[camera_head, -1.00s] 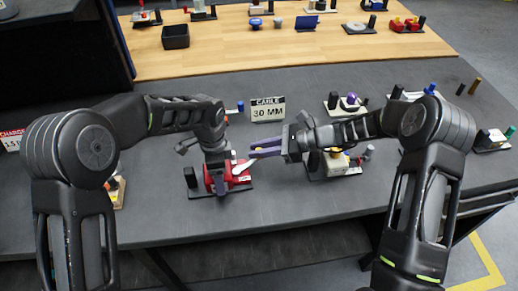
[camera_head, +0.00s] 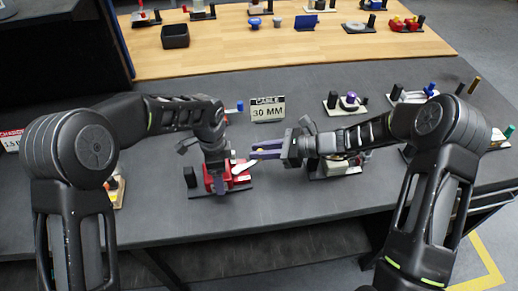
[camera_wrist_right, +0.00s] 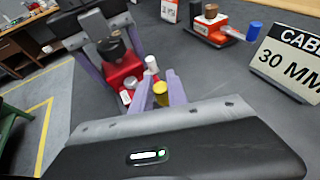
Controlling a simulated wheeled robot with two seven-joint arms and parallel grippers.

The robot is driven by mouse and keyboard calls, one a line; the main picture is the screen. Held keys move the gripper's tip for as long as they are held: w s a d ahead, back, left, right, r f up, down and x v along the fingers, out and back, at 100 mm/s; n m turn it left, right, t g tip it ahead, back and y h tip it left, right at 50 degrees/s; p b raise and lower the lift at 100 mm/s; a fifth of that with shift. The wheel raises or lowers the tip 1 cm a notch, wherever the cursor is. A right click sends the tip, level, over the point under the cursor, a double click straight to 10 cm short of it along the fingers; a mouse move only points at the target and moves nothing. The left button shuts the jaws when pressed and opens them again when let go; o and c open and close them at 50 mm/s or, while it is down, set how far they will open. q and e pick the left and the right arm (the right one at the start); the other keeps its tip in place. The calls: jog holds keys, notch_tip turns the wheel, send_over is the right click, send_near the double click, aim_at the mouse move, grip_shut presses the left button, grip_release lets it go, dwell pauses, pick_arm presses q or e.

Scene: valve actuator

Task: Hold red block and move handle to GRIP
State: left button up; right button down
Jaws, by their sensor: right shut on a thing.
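The red block (camera_head: 209,178) sits on a small dark base at the middle of the grey table, with a white handle (camera_head: 244,167) on its right side. My left gripper (camera_head: 218,182) comes down from above. Its purple fingers straddle the red block, which also shows in the right wrist view (camera_wrist_right: 124,76). My right gripper (camera_head: 254,150) reaches in from the right, its purple fingers at the handle's free end. In the right wrist view the white handle (camera_wrist_right: 151,66) and a yellow knob (camera_wrist_right: 160,92) show by its fingertips. The fingers' exact contact is partly hidden.
A "CABLE 30 MM" sign (camera_head: 267,108) stands behind the block. A pale unit (camera_head: 322,172) lies under my right forearm. Other small fixtures stand at the right and on the wooden table (camera_head: 290,58) behind.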

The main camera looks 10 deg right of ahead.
pick_arm(q)
jog(key=shift+s+a+f, duration=0.1)
jog(key=shift+a+f, duration=0.05)
jog(key=shift+f, duration=0.1)
pick_arm(e)
jog(key=shift+s+d+m+t+h, duration=0.3)
jog(key=shift+s+m+t, duration=0.25)
jog(key=shift+m+t, duration=0.15)
jog(key=shift+s, duration=2)
jog(key=shift+s+a, duration=0.2)
jog(key=shift+s, duration=0.35)
jog(key=shift+s+a, duration=0.2)
jog(key=shift+s, duration=0.3)
pick_arm(q)
jog(key=shift+d, duration=0.2)
jog(key=shift+a, duration=0.15)
pick_arm(e)
jog(key=c, duration=1.4)
grip_release()
jog(key=shift+o, duration=0.5)
jog(key=shift+w, duration=0.1)
jog(key=shift+d, duration=0.1)
